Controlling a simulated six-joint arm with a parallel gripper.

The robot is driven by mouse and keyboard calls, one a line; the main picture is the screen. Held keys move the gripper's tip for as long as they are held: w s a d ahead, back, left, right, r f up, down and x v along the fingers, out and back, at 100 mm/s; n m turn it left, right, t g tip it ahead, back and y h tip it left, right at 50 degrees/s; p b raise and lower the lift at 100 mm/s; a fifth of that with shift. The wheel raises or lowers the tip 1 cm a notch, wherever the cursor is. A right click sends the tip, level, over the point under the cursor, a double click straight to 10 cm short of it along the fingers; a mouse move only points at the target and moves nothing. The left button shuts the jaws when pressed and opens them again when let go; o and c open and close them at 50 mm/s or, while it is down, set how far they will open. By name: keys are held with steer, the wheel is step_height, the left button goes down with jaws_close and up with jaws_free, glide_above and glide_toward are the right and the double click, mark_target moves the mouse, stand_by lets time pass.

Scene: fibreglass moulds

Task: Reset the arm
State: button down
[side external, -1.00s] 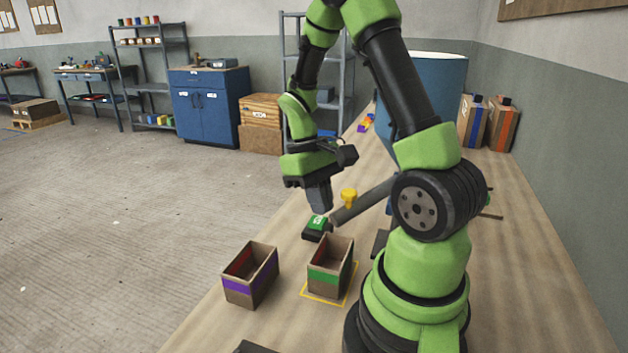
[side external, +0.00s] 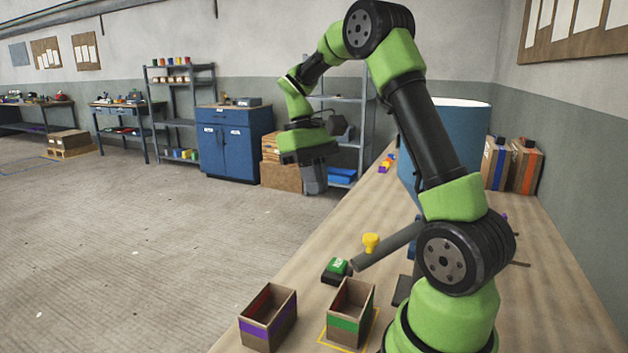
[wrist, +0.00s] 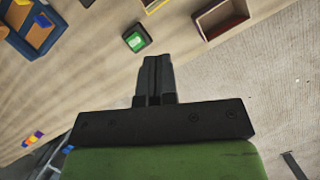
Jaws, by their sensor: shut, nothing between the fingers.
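My arm is green and black, and its gripper (side external: 315,187) hangs in the air in the side view, pointing down, above and beyond the table's left edge. In the wrist view my gripper (wrist: 155,62) shows its two dark fingers together with nothing between them. It touches nothing. A small green-topped dark block (side external: 337,270) sits on the table below and nearer the camera; it also shows in the wrist view (wrist: 136,39), just beyond the fingertips.
An open box with a purple band (side external: 268,318) and one with a green band (side external: 350,308) stand at the table's front. A yellow knob (side external: 371,242) is by a grey bar (side external: 388,245). A large blue drum (side external: 450,130) stands behind my arm. Air around my gripper is clear.

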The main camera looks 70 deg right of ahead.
steer(key=s+a+r+t, duration=0.3)
steer(key=s+a+t, duration=0.1)
steer(key=a, duration=0.5)
steer(key=s+a+r+t, duration=0.4)
steer(key=s+a+t, duration=0.1)
steer(key=a, duration=0.4)
steer(key=shift+s+a+r+n+t+y, duration=0.15)
steer(key=shift+r+n+t+y, duration=0.2)
steer(key=shift+t, duration=0.35)
